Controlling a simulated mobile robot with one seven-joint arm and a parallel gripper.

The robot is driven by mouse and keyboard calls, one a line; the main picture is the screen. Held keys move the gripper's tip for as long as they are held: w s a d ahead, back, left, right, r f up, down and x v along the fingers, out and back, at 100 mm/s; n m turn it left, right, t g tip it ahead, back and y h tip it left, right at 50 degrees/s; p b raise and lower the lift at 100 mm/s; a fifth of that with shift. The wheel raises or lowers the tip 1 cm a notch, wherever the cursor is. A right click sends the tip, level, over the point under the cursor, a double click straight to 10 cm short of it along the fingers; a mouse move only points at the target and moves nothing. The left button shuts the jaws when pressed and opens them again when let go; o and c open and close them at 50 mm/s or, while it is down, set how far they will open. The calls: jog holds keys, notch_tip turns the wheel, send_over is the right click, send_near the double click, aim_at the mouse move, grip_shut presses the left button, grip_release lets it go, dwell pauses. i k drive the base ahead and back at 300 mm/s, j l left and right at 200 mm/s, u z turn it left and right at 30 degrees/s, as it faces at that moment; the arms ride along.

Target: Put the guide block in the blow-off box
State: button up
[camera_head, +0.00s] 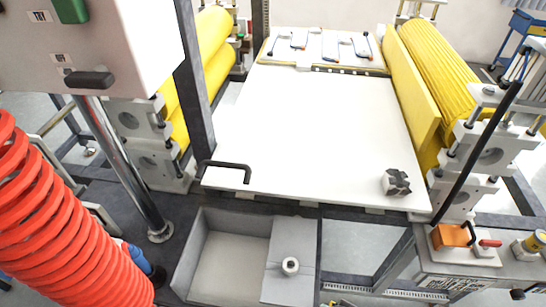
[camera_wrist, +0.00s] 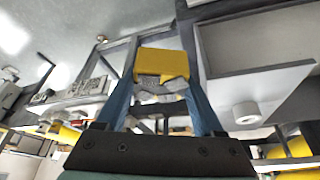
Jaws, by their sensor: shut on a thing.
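My gripper (camera_wrist: 163,75) has two blue fingers in the wrist view, closed on a yellow-orange block with grey rounded parts on its near side, which looks like the guide block (camera_wrist: 160,62). The fingers hide its sides. The blow-off box is an open grey box (camera_head: 184,255) at the lower middle of the head view. A grey panel with a white round knob (camera_head: 290,266) covers its right part. In the wrist view the box (camera_wrist: 252,85) is at the upper right, beside and apart from the held block. My gripper does not show in the head view.
A white table (camera_head: 310,120) lies between yellow rollers, with a grey block (camera_head: 396,182) near its front right corner. A black handle (camera_head: 222,166) is at its front left. An orange piece (camera_head: 453,235) sits on the right panel. A red coiled hose (camera_head: 60,215) fills the lower left.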

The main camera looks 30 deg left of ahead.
aim_at(231, 268)
jog(key=k+j+u, duration=0.2)
jog(key=k, duration=0.45)
jog(key=l+u, duration=0.15)
jog(key=u, duration=0.25)
jog(key=l+u, duration=0.2)
jog(key=u, duration=0.2)
jog(key=l+u, duration=0.15)
jog(key=u, duration=0.25)
jog(key=l, duration=0.65)
jog(key=k+l, duration=0.15)
jog(key=l, duration=0.5)
jog(key=i, duration=0.95)
